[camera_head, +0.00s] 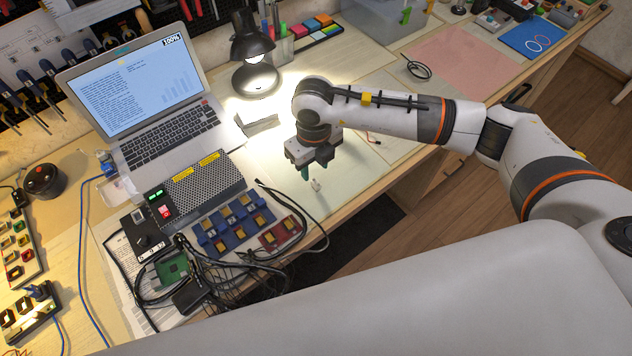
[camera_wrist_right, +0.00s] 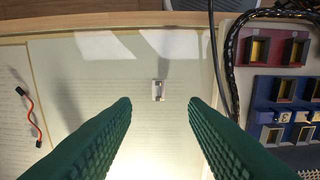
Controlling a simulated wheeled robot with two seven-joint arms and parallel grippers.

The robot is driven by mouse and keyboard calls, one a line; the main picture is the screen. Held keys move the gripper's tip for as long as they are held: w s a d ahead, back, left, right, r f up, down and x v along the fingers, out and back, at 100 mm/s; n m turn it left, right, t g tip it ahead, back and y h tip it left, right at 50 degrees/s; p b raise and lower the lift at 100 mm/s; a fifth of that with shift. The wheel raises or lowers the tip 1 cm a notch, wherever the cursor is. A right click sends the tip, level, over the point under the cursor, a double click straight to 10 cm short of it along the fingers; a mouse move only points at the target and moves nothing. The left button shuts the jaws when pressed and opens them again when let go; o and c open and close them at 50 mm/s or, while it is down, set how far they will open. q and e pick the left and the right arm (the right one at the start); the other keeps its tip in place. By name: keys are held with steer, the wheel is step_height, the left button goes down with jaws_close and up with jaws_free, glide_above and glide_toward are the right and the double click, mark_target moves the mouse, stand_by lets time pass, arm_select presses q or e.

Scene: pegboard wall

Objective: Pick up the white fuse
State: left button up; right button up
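The white fuse (camera_wrist_right: 158,91) is a small light piece lying on a pale printed sheet, near the middle of the right wrist view. It also shows in the head view (camera_head: 316,185), just beside my right fingertips. My right gripper (camera_wrist_right: 160,103) has green textured fingers spread apart, one on each side of the fuse and not touching it in the picture. In the head view my right gripper (camera_head: 309,170) points down over the table near its front edge. My left gripper is in neither view.
A blue fuse block (camera_head: 234,222) and a red block (camera_head: 281,233) stand left of the gripper, with black cables around them. A short red wire (camera_wrist_right: 33,117) lies on the sheet. A lit lamp (camera_head: 252,50) and a laptop (camera_head: 150,95) stand behind. The sheet around the fuse is clear.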

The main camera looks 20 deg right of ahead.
mark_target(316, 181)
steer(key=shift+f, duration=0.75)
steer(key=f, duration=0.2)
steer(key=f+p, duration=0.1)
steer(key=f, duration=0.1)
steer(key=shift+s+d+f+p, duration=0.1)
steer(key=shift+d+f+p, duration=0.1)
steer(key=shift+p, duration=0.1)
steer(key=shift+f, duration=0.5)
jaws_close()
